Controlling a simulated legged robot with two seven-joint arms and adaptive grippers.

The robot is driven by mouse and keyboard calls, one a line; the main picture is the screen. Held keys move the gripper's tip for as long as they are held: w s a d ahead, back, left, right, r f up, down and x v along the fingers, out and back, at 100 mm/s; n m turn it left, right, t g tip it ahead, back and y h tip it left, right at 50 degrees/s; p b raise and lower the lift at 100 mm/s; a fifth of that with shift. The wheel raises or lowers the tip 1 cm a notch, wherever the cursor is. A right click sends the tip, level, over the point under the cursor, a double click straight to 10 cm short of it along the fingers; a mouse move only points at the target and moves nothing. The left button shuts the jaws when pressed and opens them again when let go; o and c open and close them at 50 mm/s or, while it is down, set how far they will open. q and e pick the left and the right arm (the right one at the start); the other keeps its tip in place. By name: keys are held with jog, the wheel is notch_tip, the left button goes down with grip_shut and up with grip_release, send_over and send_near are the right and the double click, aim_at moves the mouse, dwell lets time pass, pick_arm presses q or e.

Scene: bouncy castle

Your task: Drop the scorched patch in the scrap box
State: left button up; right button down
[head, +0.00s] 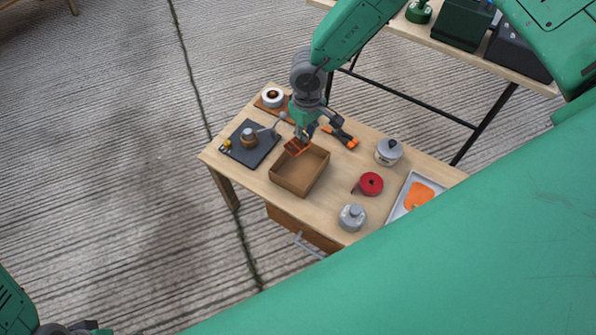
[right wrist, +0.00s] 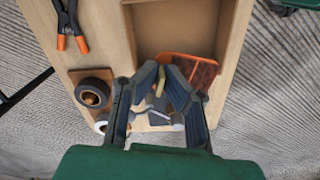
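The scorched patch (head: 295,147) is a small orange-brown piece with dark marks. It is tilted at the far left rim of the scrap box; the right wrist view shows it too (right wrist: 199,70). The scrap box (head: 299,183) is an open brown box on the wooden table, seen also in the right wrist view (right wrist: 178,28). My right gripper (head: 301,138) points down over that rim, its fingertips (right wrist: 162,68) closed in on the patch's edge. Whether the patch touches the rim is unclear. My left gripper (head: 78,327) is barely visible at the lower left corner, its fingers cut off.
Left of the box is a dark plate (head: 249,144) with a brown-topped item.

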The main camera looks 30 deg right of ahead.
jog(key=shift+w+d+f, duration=0.1)
jog(key=shift+w+f, duration=0.2)
jog(key=shift+f, duration=0.05)
jog(key=shift+w+d+f+b, duration=0.1)
jog(key=shift+f+b, duration=0.15)
jog(key=shift+b, duration=0.1)
jog(key=b, duration=0.4)
send_over(305, 161)
jog(key=f, duration=0.4)
jog(key=shift+d+f, duration=0.1)
jog(key=shift+d, duration=0.1)
jog(key=shift+a+f+b, duration=0.25)
jog(key=shift+f+b, duration=0.15)
jog(key=shift+f, duration=0.25)
jog(key=shift+d, duration=0.1)
jog(key=c, duration=1.6)
grip_release()
jog(key=shift+d, duration=0.1)
jog(key=shift+c, duration=0.2)
